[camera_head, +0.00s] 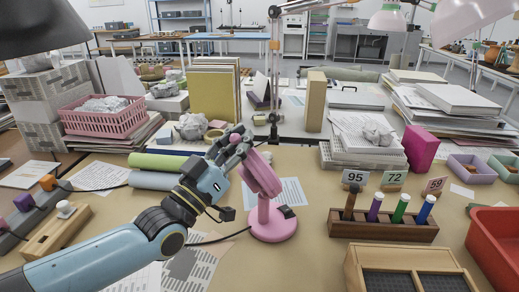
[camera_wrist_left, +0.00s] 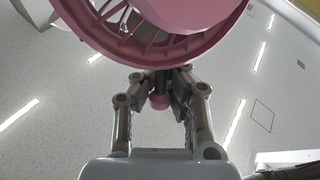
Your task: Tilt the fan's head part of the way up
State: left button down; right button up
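The pink desk fan stands on the table right of centre in the head view, with its round base (camera_head: 273,228) flat on the table. Its head (camera_head: 261,173) is seen nearly edge-on and leans. My left gripper (camera_head: 240,140) is at the head's upper left edge, its fingers close against it. A small pink knob (camera_wrist_left: 160,101) shows between the fingers. Whether they grip the head cannot be told. My right gripper is not in view.
A wooden holder (camera_head: 380,228) with several coloured tubes stands right of the fan. A wooden tray (camera_head: 405,268) is in front of it, with a red bin (camera_head: 497,245) at far right. Green and blue rolls (camera_head: 155,160) lie behind my left arm. A dark cable runs left from the fan's base.

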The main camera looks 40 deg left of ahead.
pick_arm(q)
jog(key=shift+s+a+f+t, duration=0.2)
jog(key=shift+s+f+t, duration=0.1)
jog(key=shift+s, duration=0.1)
jog(key=shift+r, duration=0.1)
jog(key=c, duration=1.4)
grip_release()
jog(key=v, duration=1.2)
jog(key=shift+d, duration=0.1)
